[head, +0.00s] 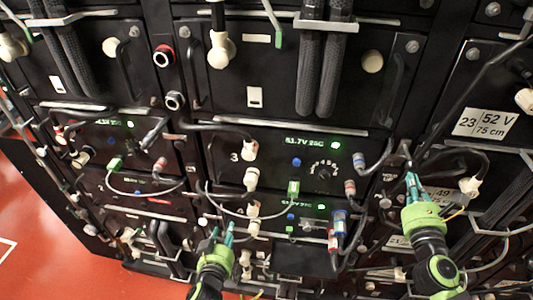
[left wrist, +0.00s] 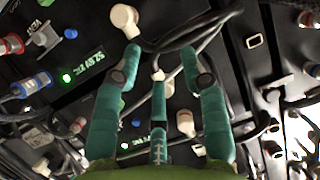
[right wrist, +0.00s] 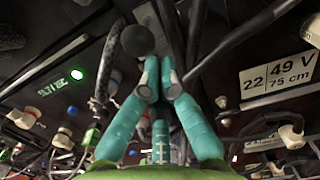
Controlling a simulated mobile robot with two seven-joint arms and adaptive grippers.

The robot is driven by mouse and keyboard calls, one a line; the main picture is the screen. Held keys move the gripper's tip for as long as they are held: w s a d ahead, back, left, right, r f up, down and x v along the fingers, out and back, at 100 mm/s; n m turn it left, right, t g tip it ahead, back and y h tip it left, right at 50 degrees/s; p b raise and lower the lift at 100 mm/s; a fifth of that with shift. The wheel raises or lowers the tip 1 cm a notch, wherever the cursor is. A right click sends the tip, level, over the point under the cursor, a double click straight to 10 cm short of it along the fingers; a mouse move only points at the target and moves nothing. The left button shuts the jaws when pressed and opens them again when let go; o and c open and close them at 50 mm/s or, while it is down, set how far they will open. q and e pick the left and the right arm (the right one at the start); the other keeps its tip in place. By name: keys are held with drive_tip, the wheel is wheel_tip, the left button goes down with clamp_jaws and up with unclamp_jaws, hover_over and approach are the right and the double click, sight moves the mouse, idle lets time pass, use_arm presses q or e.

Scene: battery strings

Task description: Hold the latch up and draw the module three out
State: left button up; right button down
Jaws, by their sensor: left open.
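Module three (head: 222,160) is the black unit marked 3 in the middle of the head view, with a lit green display and a round dial. It sits in the rack among its cables. My right gripper (head: 412,182) is at the strip right of the module. In the right wrist view its fingertips (right wrist: 160,76) are close together just below a black ball knob (right wrist: 137,40), which looks like the latch; the fingers partly hide its stem. My left gripper (head: 223,238) is open and empty below module three. In the left wrist view its spread fingers (left wrist: 160,65) face dark cables and a cream plug (left wrist: 125,20).
Cables with cream, red and blue plugs hang across the fronts. A lower module's green display (head: 305,206) is right of my left gripper. Thick black sleeved handles (head: 322,75) hang above. Labels (head: 483,123) mark the right column. Red floor (head: 30,225) is free at lower left.

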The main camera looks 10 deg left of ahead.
use_arm(q)
drive_tip(key=w+a+r+n+t+y, duration=0.1)
drive_tip(key=r, duration=0.7)
drive_tip(key=w+a+r+t+y, duration=0.1)
drive_tip(key=a+r+t, duration=0.1)
drive_tip(key=r, duration=0.6)
drive_tip(key=shift+w+a+n+t, duration=0.15)
drive_tip(key=shift+n+t, duration=0.15)
drive_tip(key=shift+n, duration=0.1)
drive_tip(key=shift+r, duration=0.1)
drive_tip(key=w+a, duration=0.2)
drive_tip(key=w, duration=1)
drive_tip(key=shift+a, duration=0.15)
drive_tip(key=shift+s, duration=0.1)
clamp_jaws()
